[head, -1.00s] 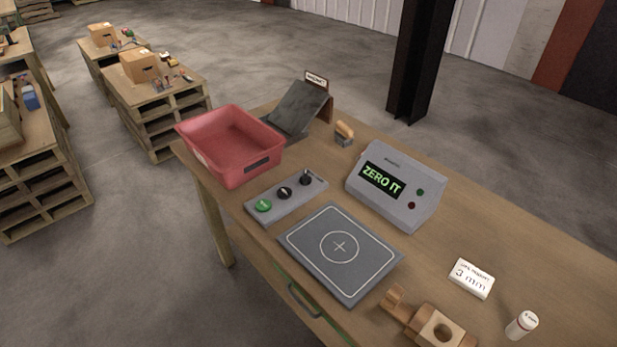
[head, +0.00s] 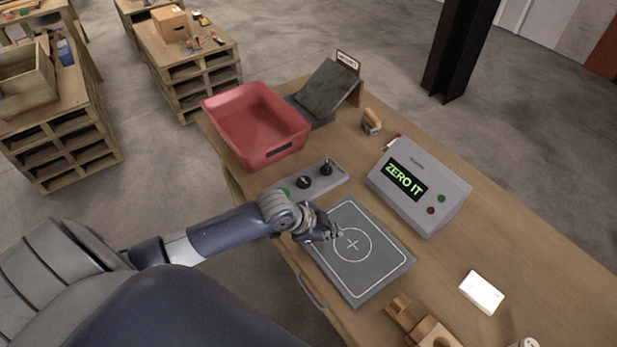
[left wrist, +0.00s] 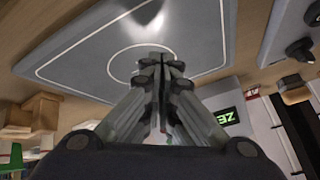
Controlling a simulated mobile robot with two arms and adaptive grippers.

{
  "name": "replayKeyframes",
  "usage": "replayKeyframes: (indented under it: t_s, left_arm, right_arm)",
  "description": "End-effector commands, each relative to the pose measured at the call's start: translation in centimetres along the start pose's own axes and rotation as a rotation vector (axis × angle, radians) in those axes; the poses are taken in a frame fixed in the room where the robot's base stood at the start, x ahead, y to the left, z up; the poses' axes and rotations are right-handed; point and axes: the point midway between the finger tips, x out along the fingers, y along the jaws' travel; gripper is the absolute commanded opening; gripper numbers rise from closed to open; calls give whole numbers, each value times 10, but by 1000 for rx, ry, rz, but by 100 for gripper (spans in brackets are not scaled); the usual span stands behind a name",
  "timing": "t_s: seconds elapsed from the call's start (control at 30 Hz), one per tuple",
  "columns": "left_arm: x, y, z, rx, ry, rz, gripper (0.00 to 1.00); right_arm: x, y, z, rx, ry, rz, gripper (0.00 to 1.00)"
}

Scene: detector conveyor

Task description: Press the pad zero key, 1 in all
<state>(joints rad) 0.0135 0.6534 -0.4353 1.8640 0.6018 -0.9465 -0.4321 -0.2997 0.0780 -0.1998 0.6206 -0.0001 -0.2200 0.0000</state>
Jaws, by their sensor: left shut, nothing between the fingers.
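The grey pad (head: 375,278) with a white circle and cross lies on the bench; it also shows in the left wrist view (left wrist: 85,55). A grey control strip (head: 341,180) beside it carries a green button (head: 284,192), partly hidden by my arm, and two black controls. Which control is the zero key cannot be read. The grey display box (head: 440,200) shows "ZERO IT" in green. My left gripper (head: 338,235) is shut and empty over the pad near its circle; whether it touches the pad is unclear. Its closed fingers fill the middle of the left wrist view (left wrist: 160,70).
A red tray (head: 260,153) and a dark sloped stand (head: 325,90) are at the back. A wooden-handled block (head: 371,121), a white card (head: 481,292) and a wooden holder (head: 400,307) sit around the pad. Bench between box and card is clear.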

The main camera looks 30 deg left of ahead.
Motion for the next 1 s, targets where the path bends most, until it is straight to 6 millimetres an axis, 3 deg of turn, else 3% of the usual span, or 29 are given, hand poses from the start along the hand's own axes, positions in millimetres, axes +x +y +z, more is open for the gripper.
replayKeyframes:
  t_s: [0.03, 0.2, 0.4, 0.6, 1.0]
  left_arm:
    - [-4, -32, 0, 45, 6, -27, 0]
    - [-20, -112, 2, 132, 37, -98, 0]
    - [-46, -183, 8, 175, 52, -182, 0]
    - [-61, -214, 11, 186, 58, -226, 0]
    - [-62, -218, 12, 188, 59, -232, 0]
  right_arm:
    - [-2, 0, 1, 0, -1, 0, 40]
    - [-5, 0, 3, 0, -5, 0, 40]
    - [-6, 0, 2, -1, -3, 0, 40]
    - [-7, 1, 1, -1, -2, 1, 40]
    - [-7, 2, 1, -2, -2, 3, 40]
